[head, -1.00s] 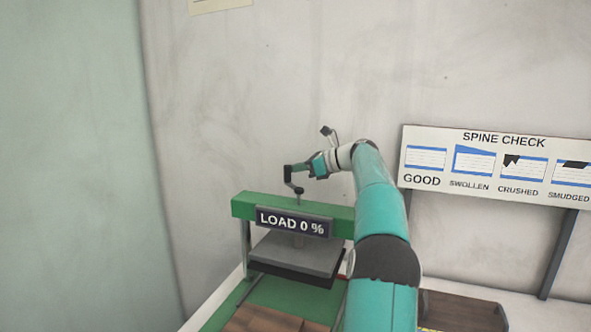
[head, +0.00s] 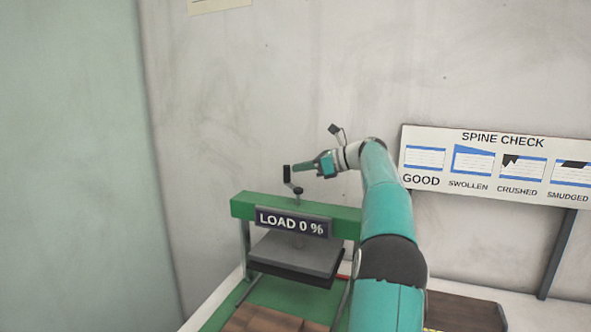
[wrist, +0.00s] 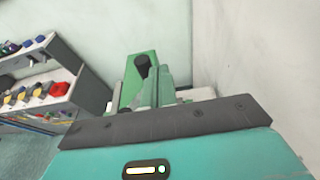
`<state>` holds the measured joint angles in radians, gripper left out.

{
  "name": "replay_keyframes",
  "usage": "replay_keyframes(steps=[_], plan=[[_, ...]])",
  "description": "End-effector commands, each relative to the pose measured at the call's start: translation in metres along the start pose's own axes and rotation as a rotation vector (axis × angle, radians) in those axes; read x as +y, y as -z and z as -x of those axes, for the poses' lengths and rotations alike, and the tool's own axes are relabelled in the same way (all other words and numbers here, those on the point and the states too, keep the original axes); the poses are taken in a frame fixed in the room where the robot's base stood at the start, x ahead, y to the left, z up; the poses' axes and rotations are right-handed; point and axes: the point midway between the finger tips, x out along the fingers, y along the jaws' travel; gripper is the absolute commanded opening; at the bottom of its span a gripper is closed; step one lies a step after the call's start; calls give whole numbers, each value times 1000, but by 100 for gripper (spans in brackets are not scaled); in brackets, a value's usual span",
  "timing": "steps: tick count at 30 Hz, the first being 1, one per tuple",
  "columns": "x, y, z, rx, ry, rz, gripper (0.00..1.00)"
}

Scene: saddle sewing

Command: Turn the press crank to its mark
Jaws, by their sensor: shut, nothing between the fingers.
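The press (head: 245,206) is a green frame with a grey plate (head: 300,250) below its beam. Its sign (head: 292,222) reads LOAD 0 %. The black crank (head: 287,175) stands on top of the beam with its handle upright at the left. In the wrist view the crank's black handle (wrist: 142,62) shows near the middle, in front of green surfaces. My gripper (head: 297,167) is shut and empty, just right of the handle's upper part. I cannot tell whether the fingertips touch the handle. I cannot make out the crank's mark.
Brown blocks (head: 265,319) lie in front of the press. A shelf (wrist: 50,95) with coloured items stands at the left in the wrist view.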

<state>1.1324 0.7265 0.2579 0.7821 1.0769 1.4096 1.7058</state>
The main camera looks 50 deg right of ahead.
Motion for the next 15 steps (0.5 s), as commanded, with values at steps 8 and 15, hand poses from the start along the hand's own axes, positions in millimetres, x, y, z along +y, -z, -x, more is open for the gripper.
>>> replay_keyframes(steps=[8,15], plan=[[-1,0,64,-1,5,2,0],[0,-1,104,-1,3,1,0]])
